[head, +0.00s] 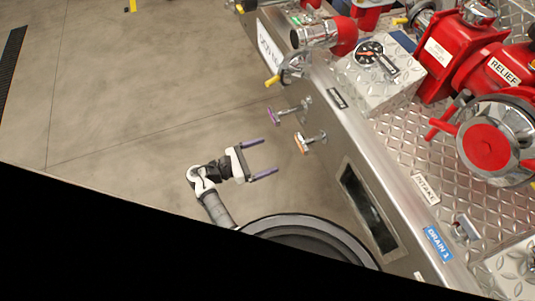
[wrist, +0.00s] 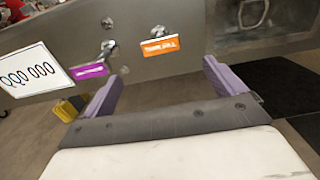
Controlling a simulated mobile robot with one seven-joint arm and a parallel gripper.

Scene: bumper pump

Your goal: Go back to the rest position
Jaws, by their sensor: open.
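My gripper (head: 266,159) is open and empty, its two purple fingers spread and pointing right toward the bumper panel. In the wrist view my gripper (wrist: 165,88) shows a finger on each side with nothing between them. A handle with a purple tag (head: 273,116) and a handle with an orange tag (head: 302,145) stick out of the panel's side. The fingers are apart from both handles. In the wrist view the purple tag (wrist: 90,70) and the orange tag (wrist: 160,46) are ahead of the fingers.
The concrete floor (head: 130,110) to the left is clear.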

